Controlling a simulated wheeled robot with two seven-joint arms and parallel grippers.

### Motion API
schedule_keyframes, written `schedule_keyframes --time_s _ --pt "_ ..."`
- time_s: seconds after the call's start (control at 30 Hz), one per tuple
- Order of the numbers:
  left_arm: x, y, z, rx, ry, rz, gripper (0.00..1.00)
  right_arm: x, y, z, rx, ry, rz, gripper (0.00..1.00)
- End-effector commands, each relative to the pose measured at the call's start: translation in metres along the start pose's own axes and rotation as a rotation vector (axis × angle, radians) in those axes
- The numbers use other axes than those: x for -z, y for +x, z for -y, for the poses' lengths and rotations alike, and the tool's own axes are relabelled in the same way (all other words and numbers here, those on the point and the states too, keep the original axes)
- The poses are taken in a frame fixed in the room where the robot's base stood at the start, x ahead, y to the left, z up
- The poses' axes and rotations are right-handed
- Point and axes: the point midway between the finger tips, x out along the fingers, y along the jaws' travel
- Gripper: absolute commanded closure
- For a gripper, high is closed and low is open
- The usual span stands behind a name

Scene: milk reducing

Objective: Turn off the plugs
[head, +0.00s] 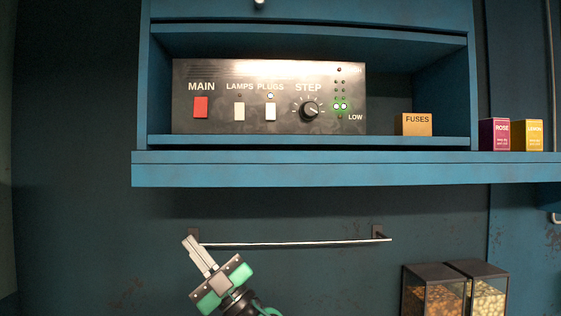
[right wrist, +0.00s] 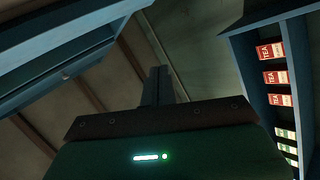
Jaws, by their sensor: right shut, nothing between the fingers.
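A black control panel (head: 220,110) stands in the blue wall shelf in the head view. It carries a red MAIN switch (head: 201,107), a white LAMPS switch (head: 239,112), a white PLUGS switch (head: 270,112) and a STEP knob (head: 309,110). A small light (head: 270,96) above the PLUGS switch looks bright. My right gripper (head: 190,243) is shut and empty, below the shelf and to the left of the panel's middle, by the rail. Its closed fingers also show in the right wrist view (right wrist: 156,85). My left gripper is not in view.
The shelf ledge (head: 300,170) juts out below the panel. A metal rail (head: 290,243) runs under it. A FUSES box (head: 416,124), a ROSE box (head: 494,134) and a yellow box (head: 528,135) stand to the right. Clear-sided containers (head: 433,297) stand lower right.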

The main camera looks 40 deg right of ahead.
Motion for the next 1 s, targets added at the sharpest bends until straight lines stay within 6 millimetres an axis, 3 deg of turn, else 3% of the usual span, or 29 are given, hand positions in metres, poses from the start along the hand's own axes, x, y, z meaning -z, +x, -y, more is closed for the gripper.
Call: schedule_keyframes --time_s 0.23,0.57,0.77,1.0 --pt "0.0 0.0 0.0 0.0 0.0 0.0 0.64 0.037 0.051 -0.025 0.198 -0.158 -0.164 1.0" --pt "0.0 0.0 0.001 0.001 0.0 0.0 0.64 0.059 0.094 -0.07 0.475 -0.372 -0.183 1.0" --pt "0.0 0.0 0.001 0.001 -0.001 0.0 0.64 0.062 0.11 -0.115 0.614 -0.492 -0.084 1.0" --pt "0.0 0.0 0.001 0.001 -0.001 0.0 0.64 0.065 0.116 -0.191 0.721 -0.602 0.129 1.0"
